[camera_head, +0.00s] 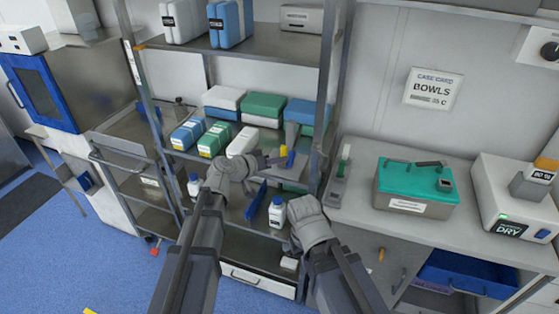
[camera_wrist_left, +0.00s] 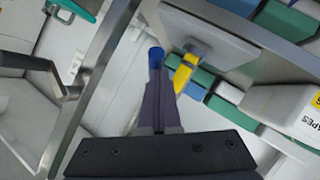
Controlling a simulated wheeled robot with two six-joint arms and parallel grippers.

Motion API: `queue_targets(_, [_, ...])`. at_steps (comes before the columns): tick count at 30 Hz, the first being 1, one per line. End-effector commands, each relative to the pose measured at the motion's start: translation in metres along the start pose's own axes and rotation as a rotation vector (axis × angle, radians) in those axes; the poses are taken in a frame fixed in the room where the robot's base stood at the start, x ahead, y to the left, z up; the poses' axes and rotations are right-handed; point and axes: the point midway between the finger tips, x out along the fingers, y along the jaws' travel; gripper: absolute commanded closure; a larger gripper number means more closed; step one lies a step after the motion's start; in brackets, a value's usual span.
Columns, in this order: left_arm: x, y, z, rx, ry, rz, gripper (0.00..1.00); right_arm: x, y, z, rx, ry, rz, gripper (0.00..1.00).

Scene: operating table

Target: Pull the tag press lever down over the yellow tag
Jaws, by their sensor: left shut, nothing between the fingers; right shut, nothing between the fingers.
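The tag press stands on the shelf unit, with a flat grey plate (camera_head: 287,173) that also shows in the left wrist view (camera_wrist_left: 205,40). The yellow tag (camera_head: 284,151) sits against this plate and shows as a bent yellow piece in the left wrist view (camera_wrist_left: 184,75). A blue knob (camera_wrist_left: 155,57), which looks like the lever's end, appears at my left fingertips, just left of the tag. My left gripper (camera_head: 271,161) is shut and empty beside the press; contact with the knob is unclear. My right gripper (camera_head: 309,224) is lower; its fingers are hidden by its wrist.
Green, blue and white boxes (camera_head: 263,105) fill the shelf behind. White bottles (camera_head: 276,212) and a blue upright piece (camera_head: 256,201) stand on the lower shelf near my arms. A shelf post (camera_head: 327,80) is close on the right. A teal-lidded case (camera_head: 414,186) sits on the counter.

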Motion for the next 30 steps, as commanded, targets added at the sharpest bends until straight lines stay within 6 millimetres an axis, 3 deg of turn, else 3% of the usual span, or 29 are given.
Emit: queue_targets(30, [-0.005,0.009,-0.012,0.000,-0.001,0.001,1.00,-0.016,0.002,0.001,0.000,0.000,0.000,1.00])
